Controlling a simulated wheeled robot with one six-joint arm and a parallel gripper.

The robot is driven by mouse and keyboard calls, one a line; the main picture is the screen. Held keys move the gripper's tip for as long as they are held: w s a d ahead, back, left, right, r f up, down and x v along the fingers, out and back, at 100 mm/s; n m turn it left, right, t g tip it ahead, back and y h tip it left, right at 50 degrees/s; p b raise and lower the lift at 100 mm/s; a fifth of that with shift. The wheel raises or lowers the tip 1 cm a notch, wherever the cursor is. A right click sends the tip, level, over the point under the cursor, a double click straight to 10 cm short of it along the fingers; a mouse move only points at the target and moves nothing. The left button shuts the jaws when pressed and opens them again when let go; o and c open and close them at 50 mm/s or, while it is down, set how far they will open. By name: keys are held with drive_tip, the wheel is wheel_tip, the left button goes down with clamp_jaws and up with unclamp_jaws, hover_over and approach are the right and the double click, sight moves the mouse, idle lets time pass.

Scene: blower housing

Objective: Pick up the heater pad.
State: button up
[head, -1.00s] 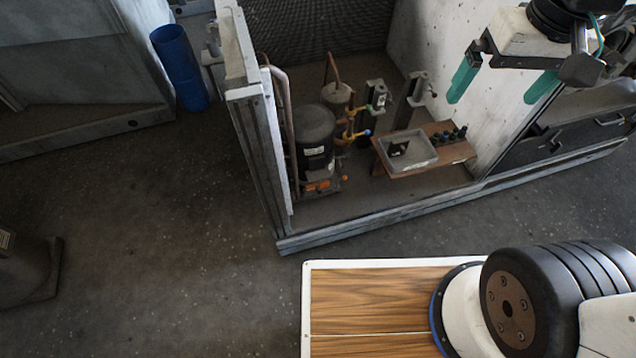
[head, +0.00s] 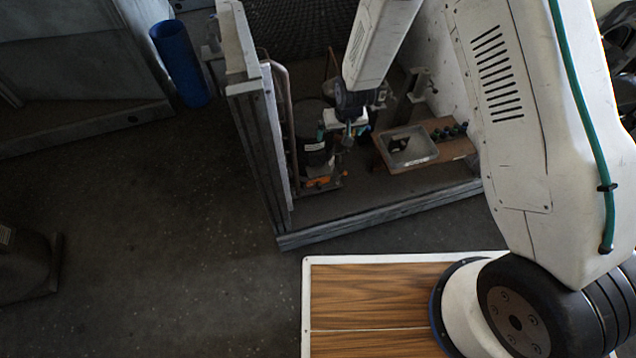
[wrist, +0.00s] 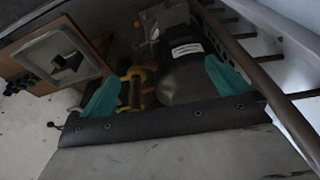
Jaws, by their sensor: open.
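A small dark flat piece (head: 398,145) lies in a shallow grey tray (head: 428,157) on the brown shelf; it also shows in the wrist view (wrist: 70,63). An orange strip (head: 317,183) sits at the base of the black compressor (head: 315,150). I cannot tell for certain which of these is the heater pad. My gripper (head: 343,132) is above the compressor and yellow-handled pipework, left of the tray. In the wrist view my gripper (wrist: 168,88) has its teal fingers wide apart, with nothing held; the compressor (wrist: 185,75) shows between and beyond them.
The housing's upright frame post (head: 262,150) and a copper pipe (head: 283,110) stand left of the compressor. A concrete wall (head: 445,80) rises behind the shelf. Dark knobs (head: 450,130) line the shelf's back right.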

wheel_tip(320, 180, down, 12)
drive_tip(key=s+a, duration=0.2)
drive_tip(key=s, duration=0.1)
drive_tip(key=t+y, duration=0.3)
drive_tip(key=t, duration=0.7)
approach(319, 184)
drive_tip(key=w, duration=0.2)
drive_tip(key=shift+n, duration=0.4)
drive_tip(key=x, duration=0.7)
drive_tip(key=shift+w+a, duration=0.25)
drive_tip(key=shift+a, duration=0.1)
drive_tip(key=c, duration=0.7)
